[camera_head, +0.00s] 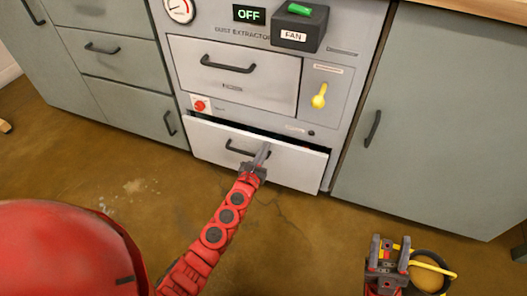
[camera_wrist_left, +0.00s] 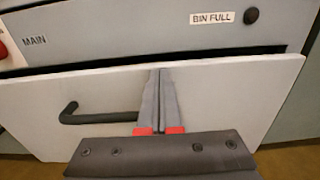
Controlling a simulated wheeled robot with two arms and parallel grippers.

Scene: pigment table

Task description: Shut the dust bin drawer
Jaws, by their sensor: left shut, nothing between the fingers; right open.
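The dust bin drawer (camera_head: 293,171) is the light panel at the bottom of the dust extractor cabinet. It stands slightly open, with a dark gap along its top edge. Its front also fills much of the left wrist view (camera_wrist_left: 235,95), where its black handle (camera_wrist_left: 95,115) is left of the fingers. My left gripper (camera_head: 263,153) is shut and empty, its fingertips at the drawer front just right of the handle. Whether they touch the panel I cannot tell. My right gripper (camera_head: 389,248) is open and low at the right, away from the drawer.
Above the drawer are a red knob (camera_head: 201,106), a yellow lever (camera_head: 319,96), a closed upper drawer (camera_head: 232,77) and a fan switch box (camera_head: 298,27). Grey cabinets (camera_head: 440,110) flank the extractor. A yellow and black ring-shaped item (camera_head: 445,272) shows beside my right gripper.

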